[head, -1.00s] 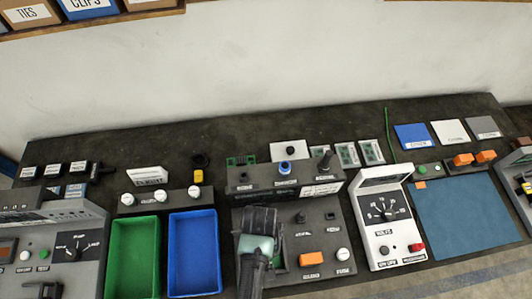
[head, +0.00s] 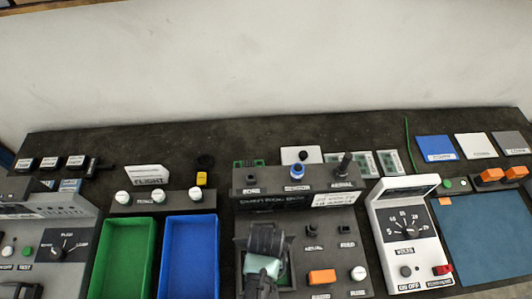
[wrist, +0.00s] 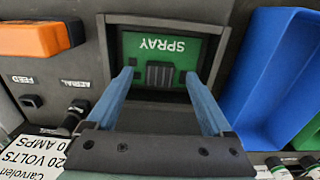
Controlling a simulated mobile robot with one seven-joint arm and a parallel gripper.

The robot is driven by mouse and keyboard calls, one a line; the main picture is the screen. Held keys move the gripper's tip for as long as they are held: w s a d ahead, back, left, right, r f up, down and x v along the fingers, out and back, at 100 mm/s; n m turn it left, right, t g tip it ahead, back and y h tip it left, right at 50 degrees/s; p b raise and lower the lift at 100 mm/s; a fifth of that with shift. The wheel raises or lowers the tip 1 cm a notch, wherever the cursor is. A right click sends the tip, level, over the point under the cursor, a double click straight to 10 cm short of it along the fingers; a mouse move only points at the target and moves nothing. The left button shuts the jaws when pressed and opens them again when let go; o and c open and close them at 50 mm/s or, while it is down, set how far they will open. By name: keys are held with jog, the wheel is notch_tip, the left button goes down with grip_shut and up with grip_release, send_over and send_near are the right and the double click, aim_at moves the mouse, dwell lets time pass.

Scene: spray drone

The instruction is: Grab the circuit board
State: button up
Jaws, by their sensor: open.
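A green circuit board (wrist: 135,48) marked "SPRAY", with dark parts in its middle, sits in a grey-framed recess (wrist: 104,62) of the console. My gripper (wrist: 158,75) is open, its two blue fingers reaching toward the board, one on each side of the dark parts. Nothing is held between the fingers. I cannot tell whether the fingertips touch the board. In the head view my gripper (head: 264,262) is over the console's lower left part and hides most of the recess.
Beside the recess are an orange switch (wrist: 30,38) and a blue bin (wrist: 262,72). A green bin (head: 124,252) stands left of the blue one. A white voltmeter (head: 408,240) and a blue mat (head: 485,240) are on the right. Small pale green cards (head: 388,162) lie behind the console.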

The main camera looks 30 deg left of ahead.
notch_tip(320, 180, down, 3)
jog(key=shift+r+b, duration=0.2)
jog(key=shift+b, duration=0.7)
jog(key=shift+r, duration=0.1)
grip_shut()
